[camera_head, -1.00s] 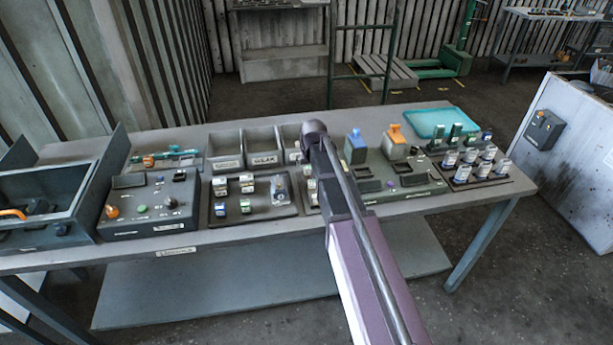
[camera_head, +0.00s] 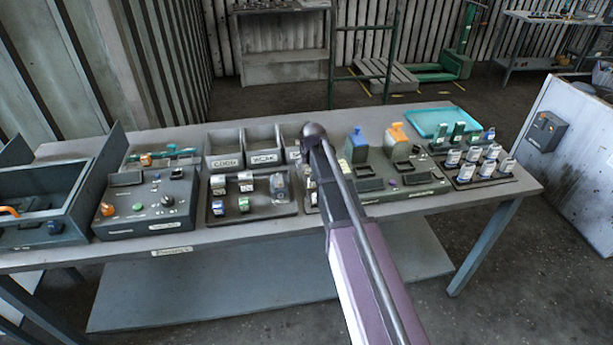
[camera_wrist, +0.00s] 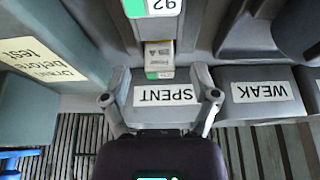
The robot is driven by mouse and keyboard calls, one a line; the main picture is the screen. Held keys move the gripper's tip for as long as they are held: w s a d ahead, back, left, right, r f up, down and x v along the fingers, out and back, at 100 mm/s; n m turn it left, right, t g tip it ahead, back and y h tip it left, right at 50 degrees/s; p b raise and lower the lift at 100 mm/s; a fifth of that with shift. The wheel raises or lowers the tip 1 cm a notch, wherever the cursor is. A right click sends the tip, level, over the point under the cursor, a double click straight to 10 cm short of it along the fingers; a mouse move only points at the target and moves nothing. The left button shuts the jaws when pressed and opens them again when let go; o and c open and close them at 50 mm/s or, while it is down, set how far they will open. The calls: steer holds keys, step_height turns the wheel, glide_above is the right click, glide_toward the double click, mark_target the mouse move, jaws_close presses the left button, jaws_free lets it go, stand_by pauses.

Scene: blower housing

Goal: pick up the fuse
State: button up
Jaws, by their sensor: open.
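In the wrist view, my gripper (camera_wrist: 159,97) is open, its two fingers spread on either side of the SPENT label (camera_wrist: 166,95). A small pale block with a green and white end (camera_wrist: 160,58), possibly the fuse, lies just beyond the fingertips, between them in the picture. A larger white and green piece marked 92 (camera_wrist: 150,8) is cut off at the top edge. Nothing is held. In the head view my arm hides my gripper and this spot. Similar small blocks (camera_head: 245,182) stand on a dark tray (camera_head: 262,209) left of my arm; which is the fuse is unclear.
Bins marked GOOD (camera_head: 225,149) and WEAK (camera_head: 263,143) stand at the table's back; a third is partly hidden by my arm. A control box (camera_head: 148,205) stands left. A rack of bottles (camera_head: 472,163) and a teal tray (camera_head: 435,121) are right.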

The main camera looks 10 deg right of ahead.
steer(key=shift+b+x, duration=0.4)
steer(key=shift+x, duration=0.35)
steer(key=c, duration=1)
